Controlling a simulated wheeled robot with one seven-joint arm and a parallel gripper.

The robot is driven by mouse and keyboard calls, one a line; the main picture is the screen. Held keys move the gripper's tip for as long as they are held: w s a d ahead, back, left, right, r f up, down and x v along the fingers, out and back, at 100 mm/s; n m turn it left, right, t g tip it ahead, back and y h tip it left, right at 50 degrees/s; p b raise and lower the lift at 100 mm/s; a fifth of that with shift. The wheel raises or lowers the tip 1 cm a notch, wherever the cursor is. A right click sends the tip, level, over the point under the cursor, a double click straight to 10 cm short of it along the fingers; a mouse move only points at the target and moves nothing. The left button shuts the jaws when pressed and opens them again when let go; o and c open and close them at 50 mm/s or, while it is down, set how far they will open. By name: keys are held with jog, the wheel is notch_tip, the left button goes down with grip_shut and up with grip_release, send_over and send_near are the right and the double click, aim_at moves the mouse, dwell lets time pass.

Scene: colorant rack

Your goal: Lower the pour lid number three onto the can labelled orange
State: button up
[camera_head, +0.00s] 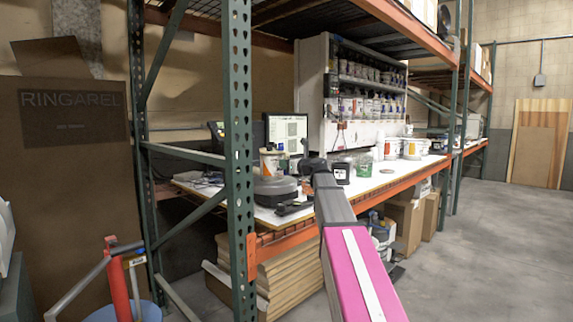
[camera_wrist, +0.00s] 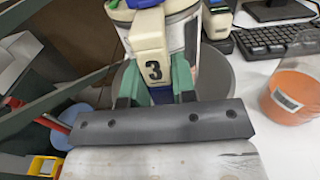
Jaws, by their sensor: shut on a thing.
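In the wrist view my gripper (camera_wrist: 157,82) has its two green-teal fingers closed on the beige, tab-like handle of the pour lid marked 3 (camera_wrist: 152,46). The lower end of the lid is hidden between the fingers. An orange container (camera_wrist: 296,92) with a small label stands apart on the white table at the right; its label text is too small to read. A pale can (camera_wrist: 182,36) shows just behind the lid; whether they touch I cannot tell. In the head view the gripper's fingers and the lid cannot be made out at the arm's far end.
A grey rounded base (camera_wrist: 215,68) lies beyond the fingers in the wrist view. A black keyboard (camera_wrist: 268,38) is at the upper right. In the head view a green rack post (camera_head: 239,150) stands left of my arm. Tubs (camera_head: 391,148) and a monitor (camera_head: 287,131) occupy the bench.

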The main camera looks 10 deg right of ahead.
jog(key=o, duration=1)
jog(key=v, duration=1)
jog(key=shift+s+d, duration=0.2)
jog(key=shift+s, duration=0.15)
jog(key=shift+f, duration=0.1)
